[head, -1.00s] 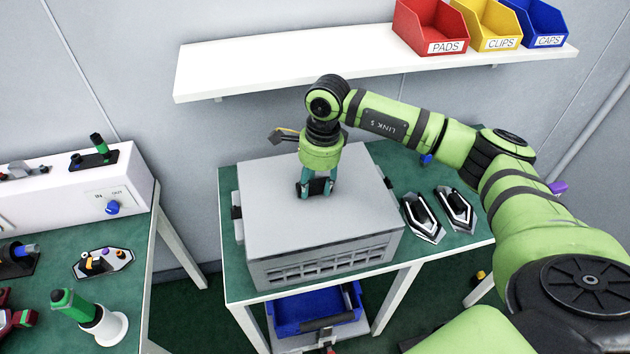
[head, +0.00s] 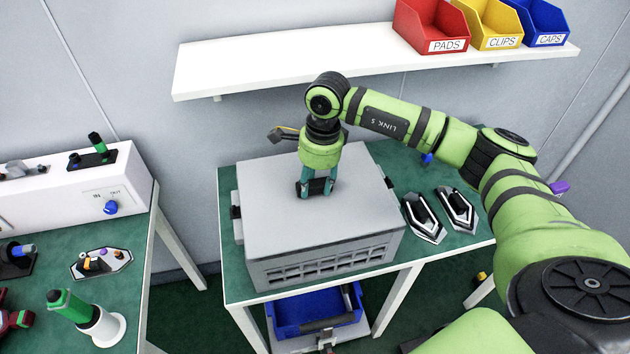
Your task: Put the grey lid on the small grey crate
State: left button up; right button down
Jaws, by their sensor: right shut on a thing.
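The small grey crate (head: 322,264) stands on the green-topped table in the middle of the head view. The grey lid (head: 275,215) lies flat over the top of the crate and covers its opening. Its edges look lined up with the crate's walls, but I cannot tell whether a thin gap is left. My right gripper (head: 317,192) points down at the middle of the lid and is shut on its black handle. The inside of the crate is hidden. My left gripper is not in view.
Two dark and white tail lamps (head: 424,218) lie right of the crate. A white shelf (head: 300,62) with red, yellow and blue bins is on the wall behind. A blue bin (head: 300,312) sits below the table. Another bench (head: 150,240) with fixtures stands at the left.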

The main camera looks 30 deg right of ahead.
jog(key=shift+f+b, duration=0.95)
jog(key=c, duration=0.6)
grip_release()
jog(key=r, duration=0.8)
jog(key=d+r, duration=0.1)
jog(key=r, duration=0.3)
jog(key=shift+s+d, duration=0.1)
jog(key=shift+s, duration=0.15)
